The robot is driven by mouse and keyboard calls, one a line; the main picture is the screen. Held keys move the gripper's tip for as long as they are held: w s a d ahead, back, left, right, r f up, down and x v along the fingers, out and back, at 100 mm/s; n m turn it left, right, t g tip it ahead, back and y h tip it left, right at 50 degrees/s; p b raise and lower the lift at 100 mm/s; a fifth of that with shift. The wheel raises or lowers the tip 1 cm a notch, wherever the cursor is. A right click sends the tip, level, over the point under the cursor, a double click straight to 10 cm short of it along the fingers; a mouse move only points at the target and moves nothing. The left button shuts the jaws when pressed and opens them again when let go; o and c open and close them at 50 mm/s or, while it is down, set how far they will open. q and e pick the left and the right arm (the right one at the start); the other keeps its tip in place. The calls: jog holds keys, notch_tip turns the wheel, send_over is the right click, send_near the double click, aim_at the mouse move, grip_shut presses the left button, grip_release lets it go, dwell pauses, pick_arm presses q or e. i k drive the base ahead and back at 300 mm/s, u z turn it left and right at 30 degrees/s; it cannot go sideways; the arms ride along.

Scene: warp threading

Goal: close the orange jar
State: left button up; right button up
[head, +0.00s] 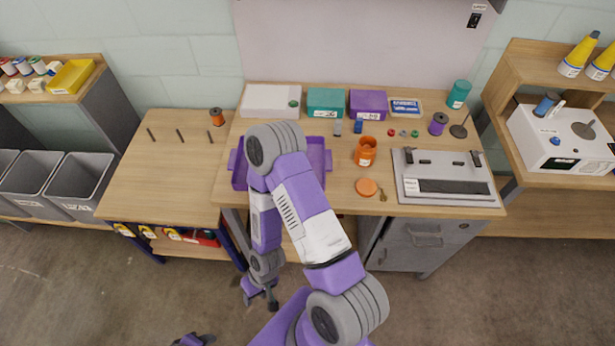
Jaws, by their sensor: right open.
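The orange jar (365,152) stands upright on the wooden workbench, right of centre, with a pale label on its side. An orange round lid (366,187) lies flat on the bench in front of the jar, apart from it. My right gripper (259,303) hangs low in front of the bench, left of centre, open and empty, well away from jar and lid. A small purple and dark part at the bottom edge looks like my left gripper (195,341). It is mostly cut off, and its jaws cannot be made out.
A purple tray (240,172) lies partly behind my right arm. A grey panel device (445,178) sits right of the lid, with a small brass-coloured piece (383,195) between. Boxes, including a teal one (325,102), line the back. Small spools stand right of the jar.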

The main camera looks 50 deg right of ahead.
aim_at(364, 158)
jog(key=u, duration=1.45)
jog(key=k, duration=1.3)
jog(key=z, duration=1.55)
